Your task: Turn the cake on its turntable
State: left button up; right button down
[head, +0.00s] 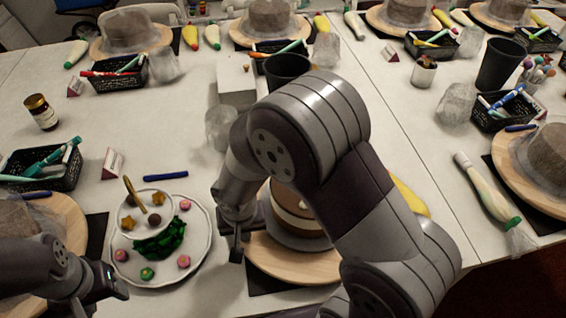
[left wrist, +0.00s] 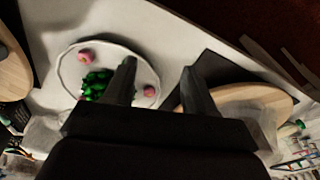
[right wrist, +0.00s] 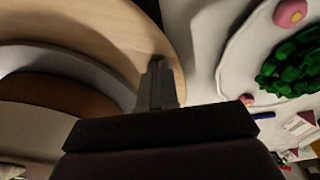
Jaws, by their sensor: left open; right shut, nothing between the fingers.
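The cake (head: 298,214), brown with a pale band, stands on a grey plate on a round wooden turntable (head: 290,268) at the front middle. My right arm hides much of it in the head view. My right gripper (head: 237,252) is shut and empty at the turntable's left edge. In the right wrist view its fingertips (right wrist: 158,72) lie over or against the rim of the wooden disc (right wrist: 120,30); I cannot tell whether they touch. My left gripper (head: 115,290) is open and empty at the lower left, left of the white plate. Its fingers (left wrist: 158,75) are spread in the left wrist view.
A blue pen (head: 165,177), black basket (head: 45,168), jar (head: 41,112) and dark cup (head: 286,70) stand further back. Another turntable (head: 515,180) is at right.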

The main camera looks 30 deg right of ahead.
jog(key=shift+s, duration=0.3)
jog(key=shift+r+p, duration=1.2)
jog(key=shift+r, duration=0.2)
notch_tip(320, 180, up, 6)
jog(key=p, duration=0.5)
